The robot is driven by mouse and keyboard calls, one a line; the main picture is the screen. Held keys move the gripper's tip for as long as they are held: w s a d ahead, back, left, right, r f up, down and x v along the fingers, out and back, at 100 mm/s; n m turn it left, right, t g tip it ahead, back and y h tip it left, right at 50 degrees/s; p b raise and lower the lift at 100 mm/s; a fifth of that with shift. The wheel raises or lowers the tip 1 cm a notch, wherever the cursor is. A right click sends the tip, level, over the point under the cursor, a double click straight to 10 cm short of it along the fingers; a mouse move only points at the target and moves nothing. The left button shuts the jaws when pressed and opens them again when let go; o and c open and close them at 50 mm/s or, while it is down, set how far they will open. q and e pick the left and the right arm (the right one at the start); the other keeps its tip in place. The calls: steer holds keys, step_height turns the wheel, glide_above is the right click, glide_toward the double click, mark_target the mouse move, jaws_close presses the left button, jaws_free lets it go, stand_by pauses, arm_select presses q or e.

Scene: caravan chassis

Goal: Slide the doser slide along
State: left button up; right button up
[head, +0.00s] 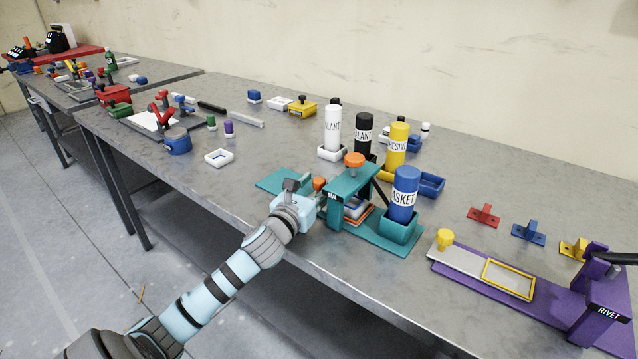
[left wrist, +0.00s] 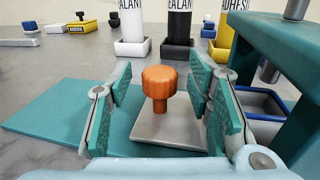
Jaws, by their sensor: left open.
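The doser is a teal station (head: 350,190) with an upright frame and an orange knob on top, at the front middle of the table. Its slide is a grey plate (left wrist: 165,132) with an orange knob (left wrist: 159,88), lying on a teal base (left wrist: 60,108) in the left wrist view. In the head view the slide's orange knob (head: 319,183) shows just beside the frame. My left gripper (left wrist: 160,105) is open, with its fingers on either side of the knob and gaps showing on both sides. My right gripper is not in view.
A blue labelled canister (head: 404,193) stands in a teal holder right of the frame. White (head: 332,128), black (head: 364,135) and yellow (head: 396,148) canisters stand behind. A purple rivet station (head: 500,278) is at the right. Bare table lies left of the doser.

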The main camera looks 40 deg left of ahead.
arm_select(q)
steer(key=shift+w+a, duration=0.1)
steer(key=shift+w, duration=0.45)
steer(key=shift+c, duration=0.3)
jaws_close()
